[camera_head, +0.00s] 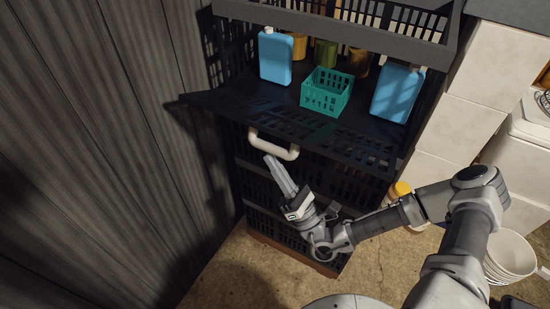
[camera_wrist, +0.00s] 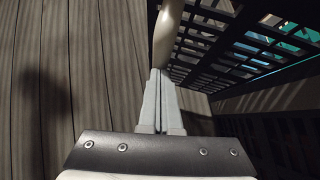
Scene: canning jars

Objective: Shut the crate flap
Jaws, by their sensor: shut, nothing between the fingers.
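The black slatted crate flap (camera_head: 350,147) is lowered and juts out from the front of the crate. It also shows in the wrist view (camera_wrist: 205,47), seen from below. A cream bar handle (camera_head: 274,147) is on the flap's front edge; it rises ahead of my fingers in the wrist view (camera_wrist: 166,38). My gripper (camera_head: 270,160) is shut and empty, its fingers pointing up at the left part of the handle. In the wrist view my fingertips (camera_wrist: 160,74) meet the handle's lower end in the picture; I cannot tell whether they touch.
Inside the crate are a green basket (camera_head: 326,92), two blue bottles (camera_head: 275,57) (camera_head: 397,92) and several jars (camera_head: 326,53). A grey plank wall (camera_head: 110,130) stands close on the left. A white bucket (camera_head: 510,256) and a yellow-capped bottle (camera_head: 401,188) are at right.

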